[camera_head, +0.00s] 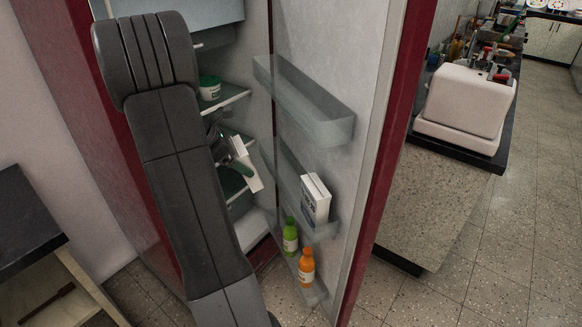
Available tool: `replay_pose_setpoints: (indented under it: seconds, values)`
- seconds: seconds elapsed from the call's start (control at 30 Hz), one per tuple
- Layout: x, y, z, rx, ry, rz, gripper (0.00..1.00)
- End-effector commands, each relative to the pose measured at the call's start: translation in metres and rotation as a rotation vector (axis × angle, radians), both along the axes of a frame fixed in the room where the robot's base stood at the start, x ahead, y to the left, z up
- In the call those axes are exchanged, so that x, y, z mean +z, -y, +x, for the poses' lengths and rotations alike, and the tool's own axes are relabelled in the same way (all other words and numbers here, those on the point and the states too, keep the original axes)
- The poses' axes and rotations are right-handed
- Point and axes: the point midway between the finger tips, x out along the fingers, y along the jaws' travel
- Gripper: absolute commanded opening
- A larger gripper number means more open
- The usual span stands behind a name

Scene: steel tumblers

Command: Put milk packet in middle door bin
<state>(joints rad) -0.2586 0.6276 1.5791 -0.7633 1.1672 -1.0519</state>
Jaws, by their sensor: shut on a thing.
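My gripper (236,158) is inside the open fridge, in front of the shelves, partly hidden by my arm. It is shut on a white, flat-sided packet (248,175), which is tilted and held in the air; I cannot read any print on it. The middle door bin (322,233) is a clear bin on the inside of the door, right of and below my gripper. A white carton (315,200) with blue print stands upright in that bin, apart from my gripper. I cannot tell for sure which of the two is the milk packet.
The upper door bin (325,130) looks empty. A green bottle (290,237) and an orange bottle (306,267) stand in the lower door bin (318,292). A white jar with a green lid (210,88) is on a fridge shelf (228,99). The red-edged door (385,170) stands open.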

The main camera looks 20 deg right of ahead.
Motion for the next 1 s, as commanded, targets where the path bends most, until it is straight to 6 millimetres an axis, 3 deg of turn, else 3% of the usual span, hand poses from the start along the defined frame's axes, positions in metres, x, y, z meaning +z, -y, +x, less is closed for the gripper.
replay_pose_setpoints:
  seconds: [0.1, 0.43, 0.5, 0.63, 0.9, 1.0]
  values:
    - [0.001, 0.033, 0.004, -0.005, 0.002, 0.000, 0.55]
    - [0.001, 0.113, 0.015, -0.005, 0.002, 0.001, 0.55]
    - [-0.019, 0.114, 0.015, 0.000, -0.004, 0.001, 0.55]
    - [-0.036, 0.119, 0.016, 0.000, -0.002, 0.002, 0.55]
    - [-0.058, 0.126, 0.017, -0.001, -0.002, 0.002, 0.55]
    - [-0.053, 0.133, 0.019, -0.004, -0.004, 0.055, 0.55]
